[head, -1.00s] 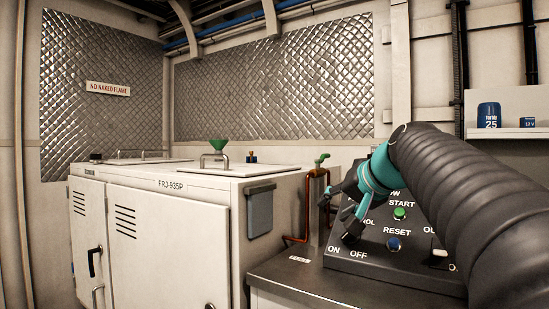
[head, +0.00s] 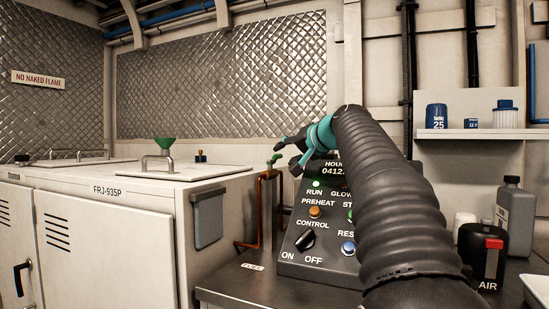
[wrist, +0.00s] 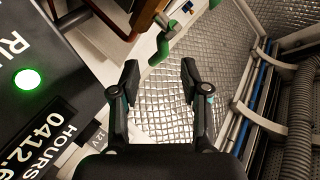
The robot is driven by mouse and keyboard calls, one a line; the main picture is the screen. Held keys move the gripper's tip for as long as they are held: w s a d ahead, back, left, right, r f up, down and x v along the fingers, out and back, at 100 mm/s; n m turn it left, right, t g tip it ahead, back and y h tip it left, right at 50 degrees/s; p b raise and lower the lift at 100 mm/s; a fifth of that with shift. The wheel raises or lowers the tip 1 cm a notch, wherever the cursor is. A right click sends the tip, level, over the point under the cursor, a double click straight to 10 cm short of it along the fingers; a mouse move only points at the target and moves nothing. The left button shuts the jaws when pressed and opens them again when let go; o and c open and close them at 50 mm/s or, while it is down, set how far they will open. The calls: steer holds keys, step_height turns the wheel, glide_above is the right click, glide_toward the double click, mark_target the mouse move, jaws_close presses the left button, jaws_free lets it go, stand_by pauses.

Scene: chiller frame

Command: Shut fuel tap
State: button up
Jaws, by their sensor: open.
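The fuel tap has a green handle (head: 276,160) and sits at the top of an orange-brown pipe (head: 258,205), left of the control panel. In the wrist view the green handle (wrist: 161,48) lies just beyond my fingertips, roughly centred between them. My gripper (head: 288,152) is raised over the panel's upper left corner, close to the tap in the head view. In the wrist view my gripper (wrist: 160,74) is open, with nothing between its fingers. The fingers look apart from the handle. My gripper partly covers the tap area in the head view.
The control panel (head: 294,259) with knob, buttons and a lit green RUN lamp (head: 316,184) stands under my arm. The white FRJ-935P cabinet (head: 120,225) is left, with a green funnel (head: 165,144). A black AIR canister (head: 480,262) and grey bottle (head: 515,215) stand right.

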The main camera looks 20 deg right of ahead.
mark_target(277, 158)
steer(key=x, duration=0.6)
steer(key=shift+w+a+f+p, duration=0.1)
steer(key=shift+p, duration=0.3)
jaws_close()
